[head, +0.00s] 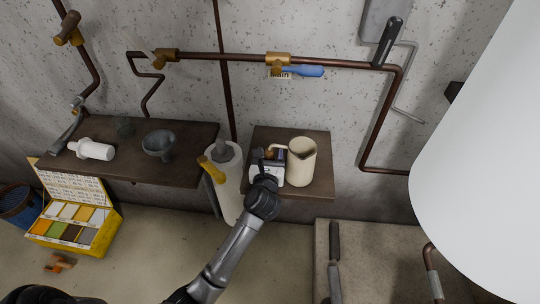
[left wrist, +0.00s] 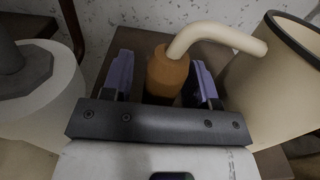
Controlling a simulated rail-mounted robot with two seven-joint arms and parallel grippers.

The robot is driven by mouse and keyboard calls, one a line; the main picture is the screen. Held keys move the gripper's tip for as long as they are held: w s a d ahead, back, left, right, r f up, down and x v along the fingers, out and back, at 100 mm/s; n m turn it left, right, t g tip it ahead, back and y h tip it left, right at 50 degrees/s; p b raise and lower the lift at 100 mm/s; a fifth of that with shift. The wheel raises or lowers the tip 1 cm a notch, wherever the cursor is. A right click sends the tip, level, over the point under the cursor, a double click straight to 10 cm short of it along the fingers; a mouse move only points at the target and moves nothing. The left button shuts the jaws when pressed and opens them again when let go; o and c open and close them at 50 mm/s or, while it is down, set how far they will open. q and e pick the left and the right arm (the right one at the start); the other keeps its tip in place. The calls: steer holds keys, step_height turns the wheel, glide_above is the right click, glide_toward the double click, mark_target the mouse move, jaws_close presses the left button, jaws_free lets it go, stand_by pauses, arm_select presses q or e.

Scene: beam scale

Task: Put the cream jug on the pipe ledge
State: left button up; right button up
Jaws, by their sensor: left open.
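The cream jug (head: 303,165) stands upright on a small dark wooden ledge (head: 318,140) against the wall. It also shows at the right of the left wrist view (left wrist: 275,85). Its handle (left wrist: 215,38) reaches left and joins a brown grip (left wrist: 168,75). My left gripper (head: 271,160) is at the handle side of the jug. Its two purple fingers stand open, one on each side of the brown grip, with gaps visible. A longer dark wooden ledge (head: 190,170) is to the left; I cannot tell which ledge is the pipe ledge. My right gripper is not in view.
A pale canister (head: 228,175) with a brown-topped handle stands close left of my gripper. The longer ledge holds a white bottle (head: 93,149) and a grey mortar (head: 159,144), with bare room at its right. Copper pipes (head: 225,56) run above. A yellow box (head: 75,225) sits lower left.

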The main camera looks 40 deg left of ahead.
arm_select(q)
steer(key=s+d+r+m+t+h, duration=0.3)
steer(key=s+d+m+t, duration=0.1)
steer(key=s+d+m, duration=0.25)
steer(key=s+d+r+m+t+h, duration=0.3)
steer(key=s+d+m+t, duration=0.1)
steer(key=s+d+m, duration=0.25)
steer(key=s+d+f+m+g+h, duration=0.2)
steer(key=d+m+h, duration=0.35)
steer(key=m, duration=0.45)
steer(key=s+d+f+m+g+h, duration=0.2)
steer(key=d+f+m+g+h, duration=0.15)
steer(key=m+h, duration=0.5)
steer(key=s+d+f+m+g+y, duration=0.1)
steer(key=s+f+m+g+y, duration=0.2)
steer(key=s+f+m+g, duration=0.6)
steer(key=s+a+f+m+g+y, duration=0.4)
steer(key=s+a+f+y, duration=0.2)
steer(key=s+a+f, duration=0.1)
steer(key=shift+s+a+f+g, duration=0.3)
steer(key=shift+s+a+g, duration=0.05)
steer(key=shift+s, duration=0.55)
